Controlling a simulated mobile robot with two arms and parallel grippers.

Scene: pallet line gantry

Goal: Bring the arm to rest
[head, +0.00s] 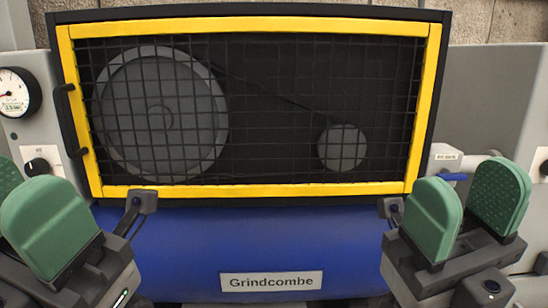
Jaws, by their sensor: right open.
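My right gripper (467,208) is at the right of the head view. Its two green pads stand apart with nothing between them. My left gripper (25,200) is at the left edge. Its near green pad partly covers the far one, which is cut by the frame edge. The two pads look apart, and I see nothing held. Both grippers point up in front of the machine, one on each side of the yellow-framed mesh guard (250,191).
Behind the mesh are a large pulley wheel (160,115) and a small one (342,147). A blue tank (180,245) with a "Grindcombe" plate (270,281) lies below. A gauge (14,93) and knob (38,166) are at left. A blue-handled valve (455,177) is near my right gripper.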

